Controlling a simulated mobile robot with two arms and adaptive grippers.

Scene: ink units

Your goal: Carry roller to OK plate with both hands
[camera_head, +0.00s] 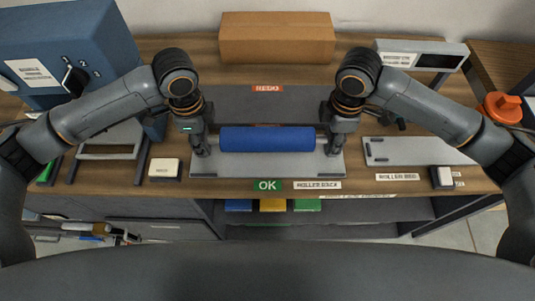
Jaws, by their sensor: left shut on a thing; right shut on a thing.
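A blue roller (267,139) lies level from left to right above a light grey plate behind the green OK label (267,185). I cannot tell whether it touches the plate (267,171). My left gripper (203,143) is shut on the roller's left end, and my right gripper (333,142) is shut on its right end. Both grippers point down, and their fingers hide the roller's ends. A red REDO label (267,88) is on a darker grey area behind the roller.
A brown box (277,38) stands at the back. A blue cabinet (65,50) is at the left. A small white block (164,169) sits left of the plate. A flat grey plate (415,152) lies to the right. Coloured bins (273,205) sit on the shelf below.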

